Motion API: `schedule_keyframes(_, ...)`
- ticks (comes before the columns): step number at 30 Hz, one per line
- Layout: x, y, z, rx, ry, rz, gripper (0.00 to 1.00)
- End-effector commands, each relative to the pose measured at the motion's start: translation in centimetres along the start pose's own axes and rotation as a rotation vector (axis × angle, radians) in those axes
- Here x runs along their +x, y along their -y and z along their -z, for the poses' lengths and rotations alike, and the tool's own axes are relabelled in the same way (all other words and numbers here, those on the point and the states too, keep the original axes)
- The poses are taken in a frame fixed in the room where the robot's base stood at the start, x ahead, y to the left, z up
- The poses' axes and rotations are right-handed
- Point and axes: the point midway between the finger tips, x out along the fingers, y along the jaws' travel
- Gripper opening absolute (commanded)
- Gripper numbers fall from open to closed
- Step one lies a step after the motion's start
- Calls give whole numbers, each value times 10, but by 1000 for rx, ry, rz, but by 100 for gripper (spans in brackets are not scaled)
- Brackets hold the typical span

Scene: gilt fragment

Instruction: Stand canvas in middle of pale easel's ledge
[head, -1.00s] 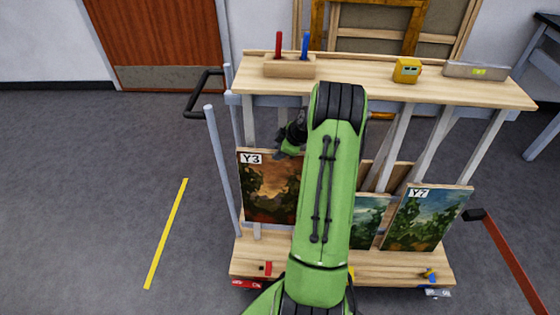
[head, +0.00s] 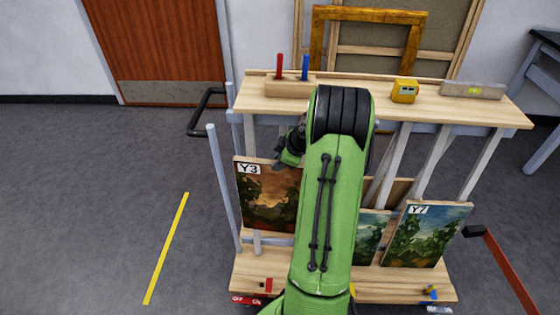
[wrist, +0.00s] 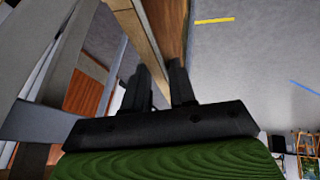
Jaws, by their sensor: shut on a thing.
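The Y3 canvas (head: 268,196), a dark orange and green landscape, is upright at the left of the wooden rack. My gripper (head: 289,153) is at its top edge, mostly hidden behind my green arm. In the wrist view my gripper (wrist: 163,85) has its two dark fingers closed on the canvas, whose pale wooden edge (wrist: 145,28) runs up from between them. The canvas's lower edge seems a little above the rack's lower shelf. I cannot make out a pale easel for certain in either view.
The rack (head: 360,102) carries a block with red and blue tools (head: 290,88), a yellow device (head: 404,91) and a level (head: 472,90). The Y7 canvas (head: 425,235) and another, partly hidden canvas (head: 370,232) stand to the right.

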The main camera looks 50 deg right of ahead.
Motion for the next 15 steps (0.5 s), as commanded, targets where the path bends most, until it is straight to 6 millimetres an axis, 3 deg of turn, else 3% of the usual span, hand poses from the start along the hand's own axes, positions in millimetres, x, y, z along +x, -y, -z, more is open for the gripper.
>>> schedule_keyframes(11, -4, 1, 2, -1, -1, -4, 0)
schedule_keyframes(15, -6, 11, 2, -2, -1, -5, 0)
